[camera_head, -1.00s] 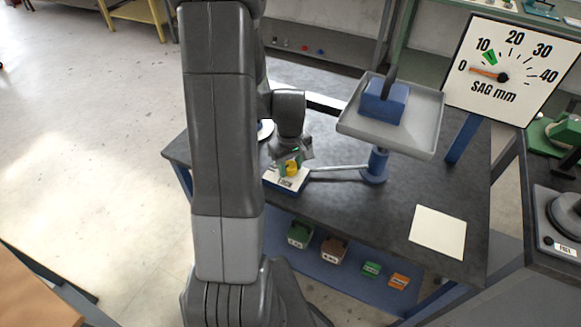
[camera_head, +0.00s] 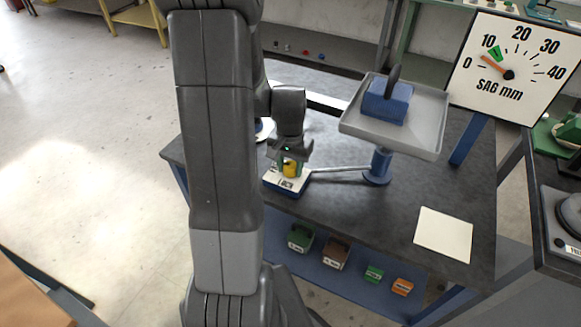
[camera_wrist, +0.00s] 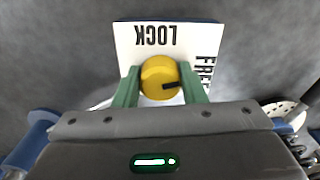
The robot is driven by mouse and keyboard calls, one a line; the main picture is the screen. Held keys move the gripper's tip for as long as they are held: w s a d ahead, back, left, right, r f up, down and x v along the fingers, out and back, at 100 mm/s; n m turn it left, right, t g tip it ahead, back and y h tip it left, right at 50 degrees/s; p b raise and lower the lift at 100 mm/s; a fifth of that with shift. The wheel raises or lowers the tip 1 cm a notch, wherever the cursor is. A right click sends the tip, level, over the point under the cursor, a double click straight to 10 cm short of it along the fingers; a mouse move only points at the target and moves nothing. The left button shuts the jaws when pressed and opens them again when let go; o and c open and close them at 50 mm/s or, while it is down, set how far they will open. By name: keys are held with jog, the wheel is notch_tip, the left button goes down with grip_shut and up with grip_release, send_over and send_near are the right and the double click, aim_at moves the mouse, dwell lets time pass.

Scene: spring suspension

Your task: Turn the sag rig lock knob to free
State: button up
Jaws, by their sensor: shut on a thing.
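The yellow lock knob (camera_head: 291,170) sits on a small white plate with a blue base (camera_head: 280,186) on the bench. In the wrist view the knob (camera_wrist: 158,72) lies between the two green fingers of my gripper (camera_wrist: 160,88), which is shut on it. Its black pointer mark faces right, toward the side with the FREE label (camera_wrist: 207,72). The LOCK label (camera_wrist: 155,35) is above the knob, upside down. In the head view my gripper (camera_head: 290,164) points down at the knob and partly hides it. The sag dial (camera_head: 520,65) has its orange needle just short of the green mark near 10.
A grey tray (camera_head: 425,127) holding a blue weight (camera_head: 387,102) stands on a blue post right of the knob. A rod links the post to the knob base. A white sheet (camera_head: 444,234) lies on the bench. Several blocks sit on the lower shelf (camera_head: 325,277).

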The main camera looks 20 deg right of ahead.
aim_at(290, 165)
jog(key=shift+m, duration=1.6)
jog(key=o, duration=1)
notch_tip(290, 165, up, 14)
jog(key=shift+f, duration=0.1)
notch_tip(290, 165, down, 14)
jog(key=shift+r, duration=0.1)
